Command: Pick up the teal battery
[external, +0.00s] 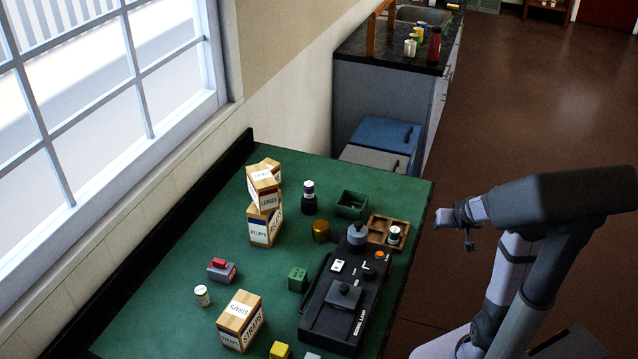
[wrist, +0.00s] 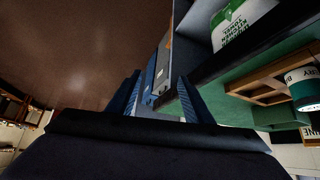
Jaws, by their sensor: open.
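A small cylinder with white and dark teal bands (external: 394,235), which looks like the teal battery, stands in the right part of a wooden tray (external: 376,239) near the table's right edge. In the wrist view the teal-and-white battery (wrist: 303,86) is at the far right, partly cut off, by the wooden tray (wrist: 262,82). My gripper (external: 456,226) is beyond the table's right edge, to the right of the tray and apart from it. In the wrist view my gripper's two fingers (wrist: 158,98) are spread, with nothing held between them.
A black signal lamp unit (external: 343,300) lies left of and in front of the tray. A green open bin (external: 352,204) and a dark jar with a white-labelled cap (external: 309,197) stand behind. Stacked boxes (external: 264,205) are further left.

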